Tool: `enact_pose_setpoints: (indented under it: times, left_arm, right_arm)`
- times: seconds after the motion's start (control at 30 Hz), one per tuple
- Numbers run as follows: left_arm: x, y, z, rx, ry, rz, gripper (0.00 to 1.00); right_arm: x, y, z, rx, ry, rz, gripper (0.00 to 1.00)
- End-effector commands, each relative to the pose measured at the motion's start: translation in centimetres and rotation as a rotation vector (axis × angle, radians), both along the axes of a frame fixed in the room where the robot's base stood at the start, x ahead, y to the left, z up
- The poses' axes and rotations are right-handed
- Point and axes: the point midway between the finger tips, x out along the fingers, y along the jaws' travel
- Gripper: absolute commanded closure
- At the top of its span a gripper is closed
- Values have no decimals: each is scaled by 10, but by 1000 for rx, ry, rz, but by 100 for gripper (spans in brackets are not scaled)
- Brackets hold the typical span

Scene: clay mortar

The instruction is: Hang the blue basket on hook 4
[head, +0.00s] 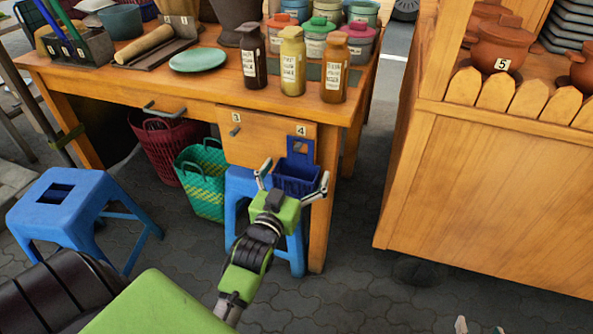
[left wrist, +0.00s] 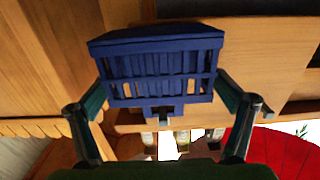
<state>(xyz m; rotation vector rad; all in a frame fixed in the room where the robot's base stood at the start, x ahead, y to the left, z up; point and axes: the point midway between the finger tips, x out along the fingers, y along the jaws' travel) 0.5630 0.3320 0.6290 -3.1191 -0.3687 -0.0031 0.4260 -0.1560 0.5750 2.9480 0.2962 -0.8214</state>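The blue basket (head: 297,184) is upright at the right end of the wooden table's front, its back plate just below label 4 (head: 300,131). My left gripper (head: 293,180) is spread open, with one finger on each side of the basket. In the left wrist view the basket (left wrist: 160,65) fills the space between the fingers (left wrist: 163,95); whether the pads touch its sides is hard to tell. Only the tips of my right gripper (head: 480,327) show at the bottom edge, spread apart and empty.
A blue stool (head: 238,190) stands behind my left gripper under the table; another (head: 62,205) is at left. Red (head: 168,155) and green (head: 202,180) baskets stand below. Bottles (head: 292,62) line the table edge above. A wooden counter (head: 480,190) is at right.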

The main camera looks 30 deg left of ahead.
Motion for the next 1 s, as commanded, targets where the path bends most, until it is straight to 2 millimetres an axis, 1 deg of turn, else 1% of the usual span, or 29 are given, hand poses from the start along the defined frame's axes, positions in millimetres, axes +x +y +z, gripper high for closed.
enact_pose_setpoints:
  times: [0.17, 0.27, 0.37, 0.5, 0.7, 0.83, 1.0]
  left_arm:
    - [-4, -1, -2, -1, 3, 0, 5]
    - [-16, -4, -2, -1, 4, 0, 5]
    - [-34, -8, -2, -1, 5, 1, 5]
    - [-64, -15, -2, -1, 6, 1, 5]
    - [-98, -23, -2, -2, 5, 0, 5]
    - [-111, -27, -2, -2, 3, 0, 5]
    - [-117, -28, 0, -1, 0, 0, 5]
  right_arm:
    - [1, -1, 0, -5, -1, 1, 60]
    - [1, -1, 0, -5, 0, 0, 60]
    - [0, -1, 0, -4, 0, 0, 60]
    - [0, -1, 0, -3, 0, -1, 60]
    - [0, -1, -1, -3, 1, -1, 60]
    - [0, -1, -1, -2, 2, -1, 60]
    - [0, -1, -1, -2, 2, -1, 60]
